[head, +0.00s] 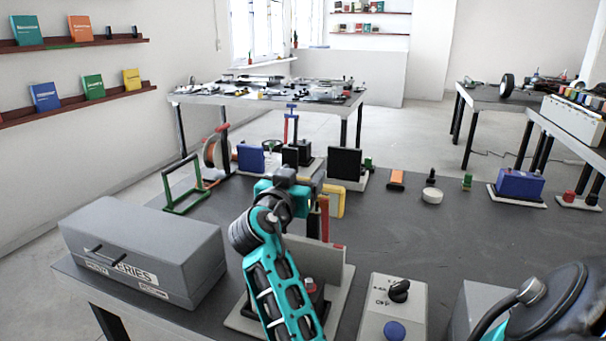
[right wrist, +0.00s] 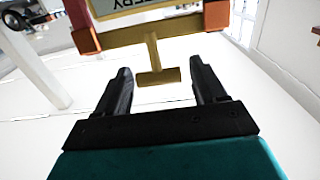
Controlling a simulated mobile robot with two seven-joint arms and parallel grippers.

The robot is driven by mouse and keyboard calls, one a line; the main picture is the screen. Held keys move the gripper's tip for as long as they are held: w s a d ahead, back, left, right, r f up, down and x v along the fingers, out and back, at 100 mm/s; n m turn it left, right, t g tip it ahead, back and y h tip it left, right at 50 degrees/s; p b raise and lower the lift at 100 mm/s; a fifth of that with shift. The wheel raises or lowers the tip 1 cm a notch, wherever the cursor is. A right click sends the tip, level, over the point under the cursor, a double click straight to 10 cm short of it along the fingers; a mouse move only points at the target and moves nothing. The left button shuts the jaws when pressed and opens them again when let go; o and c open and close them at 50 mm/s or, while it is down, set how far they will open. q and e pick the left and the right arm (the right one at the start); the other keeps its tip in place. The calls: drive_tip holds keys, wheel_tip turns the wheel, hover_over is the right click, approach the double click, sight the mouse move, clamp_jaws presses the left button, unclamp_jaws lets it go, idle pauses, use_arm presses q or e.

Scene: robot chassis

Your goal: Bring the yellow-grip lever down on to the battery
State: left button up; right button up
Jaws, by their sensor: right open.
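In the head view my right gripper (head: 290,178) is above the middle of the table, by the raised yellow grip (head: 336,202). My arm hides much of the lever and its stand (head: 320,262). In the right wrist view the two black fingers (right wrist: 168,90) are open. A T-shaped yellow lever end (right wrist: 152,58) hangs from a yellow crossbar between them, slightly beyond their tips, with no clear contact. A plate above it (right wrist: 128,6) carries part of the word BATTERY, flanked by orange-red blocks. I cannot make out the battery in the head view. My left gripper is not in view.
A grey case (head: 145,250) stands at the left of the table (head: 440,240). A switch box (head: 393,310) stands right of the lever stand. A green frame (head: 185,185), black panels and a blue block (head: 520,183) stand farther back. The table's right middle is fairly clear.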

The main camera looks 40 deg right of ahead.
idle(0.3)
clamp_jaws()
idle(0.6)
